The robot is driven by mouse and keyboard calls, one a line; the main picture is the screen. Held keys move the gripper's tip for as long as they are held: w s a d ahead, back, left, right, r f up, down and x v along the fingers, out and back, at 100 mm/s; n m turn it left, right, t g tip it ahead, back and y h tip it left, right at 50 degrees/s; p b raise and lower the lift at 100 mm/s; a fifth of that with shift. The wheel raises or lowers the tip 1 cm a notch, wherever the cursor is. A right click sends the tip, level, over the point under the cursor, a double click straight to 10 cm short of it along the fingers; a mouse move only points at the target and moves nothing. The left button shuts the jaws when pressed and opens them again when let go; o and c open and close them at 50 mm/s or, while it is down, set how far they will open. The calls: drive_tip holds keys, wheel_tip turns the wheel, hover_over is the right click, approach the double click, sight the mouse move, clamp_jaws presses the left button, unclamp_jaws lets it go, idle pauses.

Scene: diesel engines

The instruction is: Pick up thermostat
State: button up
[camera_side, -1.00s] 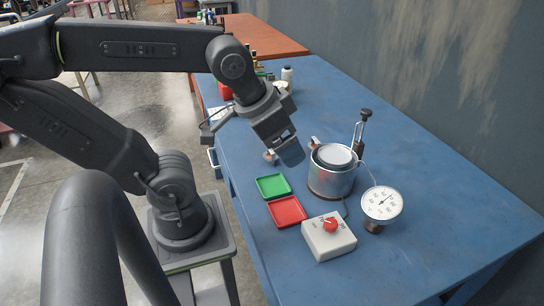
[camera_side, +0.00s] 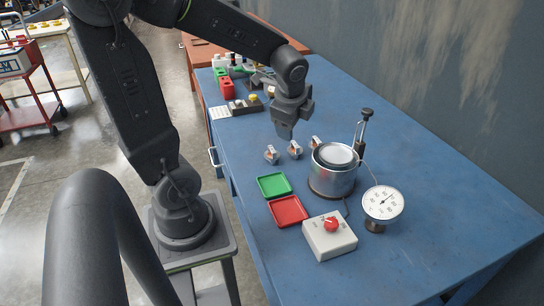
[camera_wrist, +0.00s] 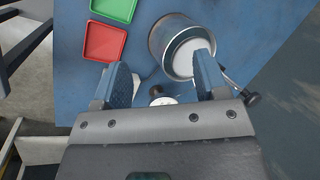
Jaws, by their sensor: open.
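Three small thermostats with metallic tops and reddish-brown parts stand in a row on the blue table in the side view: a left one (camera_side: 270,154), a middle one (camera_side: 294,149) and a right one (camera_side: 316,142). My gripper (camera_side: 285,134) is above the table, just over and behind the left and middle thermostats, pointing down. In the wrist view my gripper (camera_wrist: 161,72) shows two blue-padded fingers spread wide with nothing held between them. I make out no thermostat in the wrist view.
A metal pot (camera_side: 333,172) stands right of the thermostats, with a clamp stand (camera_side: 363,130) and dial gauge (camera_side: 382,203) nearby. A green tray (camera_side: 273,185), red tray (camera_side: 288,211) and control box (camera_side: 329,237) are in front. Several bottles and boxes stand behind.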

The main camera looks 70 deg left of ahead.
sight(272, 150)
drive_tip(key=a+f+m, duration=0.2)
drive_tip(key=a+f, duration=0.2)
drive_tip(key=f, duration=0.1)
drive_tip(key=a+f+m+g, duration=0.1)
drive_tip(key=a+f+m, duration=0.2)
drive_tip(key=a+f, duration=0.2)
drive_tip(key=a+f+m+g, duration=0.1)
drive_tip(key=a+f+m, duration=0.1)
drive_tip(key=a+f, duration=0.2)
drive_tip(key=shift+w+a+f+m+y, duration=0.1)
drive_tip(key=shift+a+f+m+y, duration=0.2)
drive_tip(key=shift+a+f+y, duration=0.15)
drive_tip(key=shift+d+x, duration=0.15)
drive_tip(key=shift+x, duration=1.35)
drive_tip(key=shift+d+x, duration=0.15)
drive_tip(key=shift+x, duration=1.35)
drive_tip(key=shift+f, duration=0.1)
